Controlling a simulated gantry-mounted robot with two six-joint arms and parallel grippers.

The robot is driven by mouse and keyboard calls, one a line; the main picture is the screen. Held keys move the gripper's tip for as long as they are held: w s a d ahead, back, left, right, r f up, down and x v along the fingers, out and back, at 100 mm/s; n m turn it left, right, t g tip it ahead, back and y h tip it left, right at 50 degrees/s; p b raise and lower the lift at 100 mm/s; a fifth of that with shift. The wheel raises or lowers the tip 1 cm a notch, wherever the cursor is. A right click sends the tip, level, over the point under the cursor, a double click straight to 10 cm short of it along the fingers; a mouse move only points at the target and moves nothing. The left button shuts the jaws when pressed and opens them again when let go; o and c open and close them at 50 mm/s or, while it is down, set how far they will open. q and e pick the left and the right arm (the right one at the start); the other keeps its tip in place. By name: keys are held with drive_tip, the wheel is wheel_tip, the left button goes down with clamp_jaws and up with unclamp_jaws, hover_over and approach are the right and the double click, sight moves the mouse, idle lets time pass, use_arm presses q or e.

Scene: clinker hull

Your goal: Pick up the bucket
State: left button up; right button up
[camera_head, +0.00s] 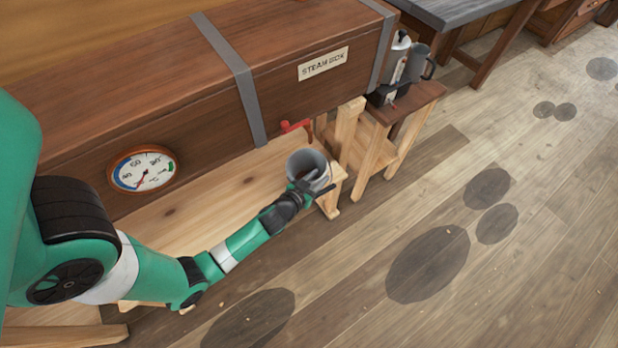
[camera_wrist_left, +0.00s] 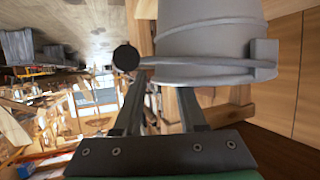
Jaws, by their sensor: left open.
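A grey metal bucket (camera_head: 304,160) sits upright at the right end of a wooden bench, below a red tap. In the left wrist view the bucket (camera_wrist_left: 210,42) fills the upper middle, cut off by the top edge. A dark round-ended bar (camera_wrist_left: 126,57), apparently its handle, sticks out to its left. My left gripper (camera_head: 308,187) is at the near side of the bucket. In the left wrist view its fingers (camera_wrist_left: 160,92) are apart, close below the bucket. I cannot tell whether the handle lies between them. My right gripper is not in view.
A long wooden steam box (camera_head: 190,90) with a dial (camera_head: 143,168) stands behind the bench (camera_head: 205,200). The red tap (camera_head: 294,126) is just above the bucket. A small stand (camera_head: 413,98) with cans is to the right. Floor (camera_head: 520,250) at right is clear.

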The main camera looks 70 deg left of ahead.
use_arm(q)
clamp_jaws()
drive_tip(key=shift+f, duration=0.2)
idle(1.1)
